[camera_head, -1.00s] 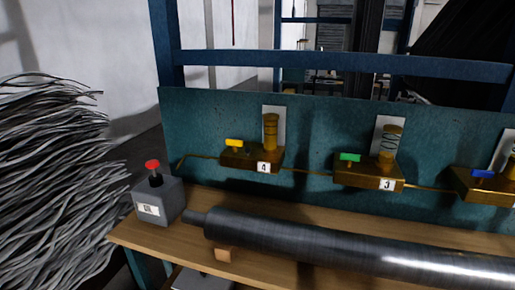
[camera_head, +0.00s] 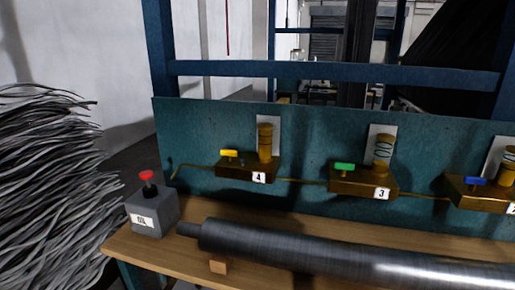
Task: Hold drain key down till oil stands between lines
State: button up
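Three brass units sit along a teal panel (camera_head: 210,120). The one marked 4 (camera_head: 232,171) has a yellow key (camera_head: 229,153) and an amber sight glass (camera_head: 265,143). The one marked 3 (camera_head: 350,184) has a green key (camera_head: 344,167) and a sight glass with pale rings (camera_head: 383,150). The one at the right edge (camera_head: 470,196) has a blue key (camera_head: 475,181) and a partly cut-off glass (camera_head: 508,165). The oil levels are too small to read. Which key is the drain key I cannot tell. My gripper is not in view.
A grey box with a red button (camera_head: 148,177) stands on the left end of the wooden bench (camera_head: 130,240). A long dark grey roll (camera_head: 300,246) lies along the bench in front of the units. A heap of grey strands (camera_head: 45,190) stands at left.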

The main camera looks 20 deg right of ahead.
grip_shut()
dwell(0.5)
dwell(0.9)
